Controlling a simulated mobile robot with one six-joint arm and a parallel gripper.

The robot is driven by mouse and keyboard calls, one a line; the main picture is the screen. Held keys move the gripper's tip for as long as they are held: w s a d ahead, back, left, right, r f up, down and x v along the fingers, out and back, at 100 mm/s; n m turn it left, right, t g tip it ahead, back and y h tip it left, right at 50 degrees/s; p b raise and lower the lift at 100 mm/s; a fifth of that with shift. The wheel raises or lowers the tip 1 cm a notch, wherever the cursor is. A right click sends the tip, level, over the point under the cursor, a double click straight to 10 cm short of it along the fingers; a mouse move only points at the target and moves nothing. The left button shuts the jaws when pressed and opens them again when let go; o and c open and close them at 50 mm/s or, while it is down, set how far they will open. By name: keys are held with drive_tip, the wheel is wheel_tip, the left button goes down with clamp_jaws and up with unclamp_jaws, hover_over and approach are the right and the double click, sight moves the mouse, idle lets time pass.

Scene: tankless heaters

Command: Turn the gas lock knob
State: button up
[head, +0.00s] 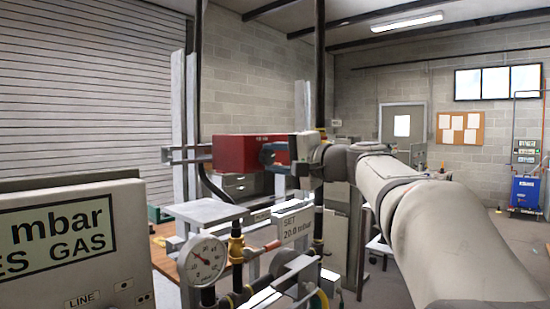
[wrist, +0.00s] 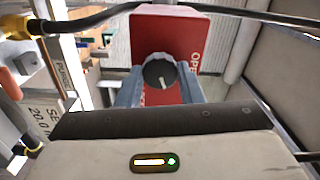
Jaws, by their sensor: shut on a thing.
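The gas lock knob (wrist: 157,70) is a dark round knob on the face of a red box (wrist: 188,40), with a short pale mark on its lower part in the wrist view. My gripper (wrist: 160,80) has one blue-grey finger on each side of the knob and is shut on it. In the head view the red box (head: 236,148) is mid-picture, and my gripper (head: 274,154) reaches its right end. The knob itself is hidden there by the fingers. Lettering on the box face is partly covered.
A pressure gauge (head: 203,260) and a yellow fitting (head: 236,247) stand below the box, near a "SET 20.0 mbar" plate (head: 296,226). A large labelled panel (head: 70,245) is at near left. A black hose (wrist: 100,16) runs close to the box.

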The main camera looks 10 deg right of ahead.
drive_tip(key=shift+m, duration=1.2)
drive_tip(key=shift+f, duration=0.1)
drive_tip(key=o, duration=1)
drive_tip(key=shift+c, duration=0.2)
drive_tip(key=v, duration=0.8)
